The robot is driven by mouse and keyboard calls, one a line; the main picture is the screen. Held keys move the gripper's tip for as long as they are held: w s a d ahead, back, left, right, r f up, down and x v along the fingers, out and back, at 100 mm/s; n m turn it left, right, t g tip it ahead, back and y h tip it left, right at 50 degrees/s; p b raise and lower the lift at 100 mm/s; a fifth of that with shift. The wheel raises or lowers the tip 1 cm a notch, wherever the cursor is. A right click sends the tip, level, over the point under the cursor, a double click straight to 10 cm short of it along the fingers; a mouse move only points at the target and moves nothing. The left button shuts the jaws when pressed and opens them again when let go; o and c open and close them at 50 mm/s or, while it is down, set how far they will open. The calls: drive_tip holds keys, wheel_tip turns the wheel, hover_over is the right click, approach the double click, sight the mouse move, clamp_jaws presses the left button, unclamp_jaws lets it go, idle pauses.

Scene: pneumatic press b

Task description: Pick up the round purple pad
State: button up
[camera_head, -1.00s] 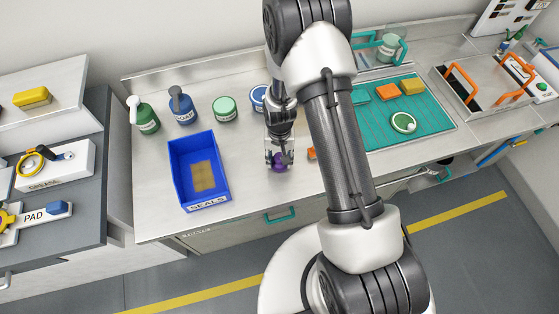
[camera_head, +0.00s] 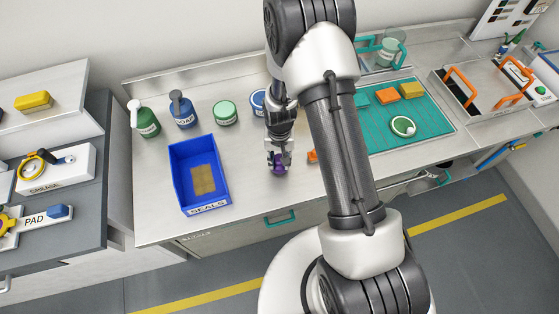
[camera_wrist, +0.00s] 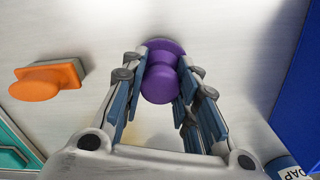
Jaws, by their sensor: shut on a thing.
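The round purple pad (camera_head: 279,170) is at my gripper's fingertips, over the front part of the steel worktop (camera_head: 240,130). In the wrist view the purple pad (camera_wrist: 160,78) shows a round knob above a wider disc. My gripper (camera_wrist: 160,88) is shut on the knob, with a finger on each side of it. In the head view my gripper (camera_head: 278,160) points down, and its fingers partly hide the pad. I cannot tell whether the disc touches the worktop.
A blue SEALS bin (camera_head: 226,190) stands to the left. An orange pad (camera_wrist: 38,88) on a grey base lies close by. Bottles and round jars (camera_head: 225,112) stand behind. A teal mat (camera_head: 440,125) with a green-white disc (camera_head: 403,126) lies to the right.

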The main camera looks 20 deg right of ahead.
wheel_tip(320, 180, up, 18)
drive_tip(key=p, duration=0.4)
drive_tip(key=shift+r, duration=0.15)
